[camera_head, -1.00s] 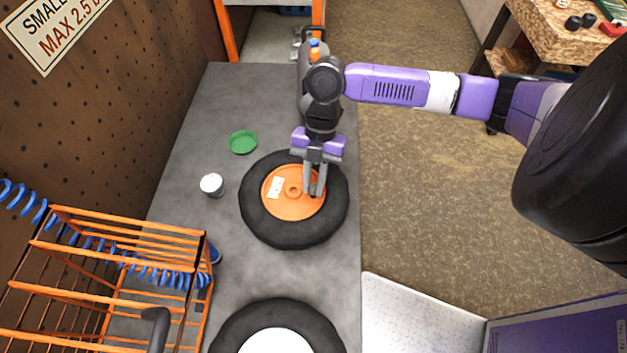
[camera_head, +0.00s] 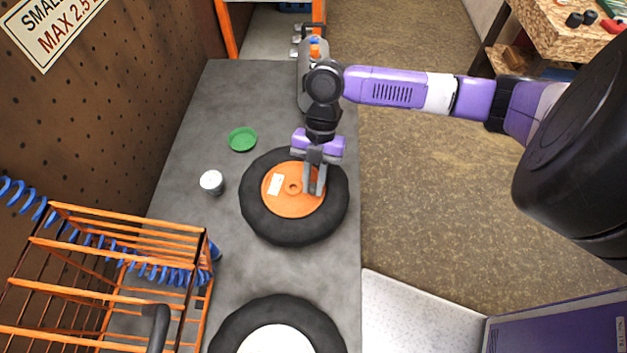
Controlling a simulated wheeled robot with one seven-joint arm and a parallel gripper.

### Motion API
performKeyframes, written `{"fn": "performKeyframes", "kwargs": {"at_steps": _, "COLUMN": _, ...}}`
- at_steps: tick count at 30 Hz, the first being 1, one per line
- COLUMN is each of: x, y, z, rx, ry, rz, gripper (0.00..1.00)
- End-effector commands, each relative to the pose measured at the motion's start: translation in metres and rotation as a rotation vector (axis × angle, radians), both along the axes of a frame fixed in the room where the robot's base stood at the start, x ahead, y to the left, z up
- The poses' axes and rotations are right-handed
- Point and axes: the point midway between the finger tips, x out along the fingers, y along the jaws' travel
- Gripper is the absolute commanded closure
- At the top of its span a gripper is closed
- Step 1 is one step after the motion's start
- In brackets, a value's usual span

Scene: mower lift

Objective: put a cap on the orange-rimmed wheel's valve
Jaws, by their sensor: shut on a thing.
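The orange-rimmed wheel (camera_head: 252,206) lies flat on the grey bench, with a black tyre, a centre hole and a pale label on its orange rim. My gripper (camera_head: 314,192) points down over the right part of the orange rim, inside the tyre. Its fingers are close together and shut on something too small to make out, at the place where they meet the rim. The valve and any cap are hidden by the fingers or too small to see. A green round dish (camera_head: 242,139) sits on the bench behind and left of the wheel.
A small white-topped pot (camera_head: 212,182) stands left of the wheel. A white-rimmed wheel (camera_head: 232,322) lies at the front. An orange wire rack (camera_head: 130,225) with a blue coiled hose is at left. A grey tank (camera_head: 304,80) stands behind. Bench (camera_head: 190,130) is bare around the dish.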

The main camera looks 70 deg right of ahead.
Motion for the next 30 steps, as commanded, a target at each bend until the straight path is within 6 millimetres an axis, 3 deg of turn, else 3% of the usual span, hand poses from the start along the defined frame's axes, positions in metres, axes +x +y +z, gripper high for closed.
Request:
{"fn": "performKeyframes", "kwargs": {"at_steps": 11, "x": 0.0001, "y": 0.0002, "z": -0.0052, "rx": 0.0, "ry": 0.0, "rz": 0.001, "gripper": 1.0}}
{"fn": "performKeyframes", "kwargs": {"at_steps": 12, "x": 0.0001, "y": 0.0001, "z": -0.0049, "rx": 0.0, "ry": 0.0, "rz": 0.001, "gripper": 0.73}}
{"fn": "performKeyframes", "kwargs": {"at_steps": 15, "x": 0.0001, "y": 0.0001, "z": -0.0049, "rx": 0.0, "ry": 0.0, "rz": 0.001, "gripper": 0.56}}
{"fn": "performKeyframes", "kwargs": {"at_steps": 19, "x": -0.0003, "y": -0.0001, "z": -0.0048, "rx": 0.0, "ry": 0.001, "rz": 0.0, "gripper": 0.56}}
{"fn": "performKeyframes", "kwargs": {"at_steps": 20, "x": -0.0003, "y": -0.0001, "z": -0.0048, "rx": 0.0, "ry": 0.001, "rz": 0.0, "gripper": 0.62}}
{"fn": "performKeyframes", "kwargs": {"at_steps": 21, "x": -0.0004, "y": -0.0001, "z": -0.0048, "rx": 0.0, "ry": 0.001, "rz": 0.0, "gripper": 0.54}}
{"fn": "performKeyframes", "kwargs": {"at_steps": 30, "x": -0.0009, "y": -0.0003, "z": -0.0049, "rx": 0.0, "ry": 0.003, "rz": 0.001, "gripper": 0.53}}
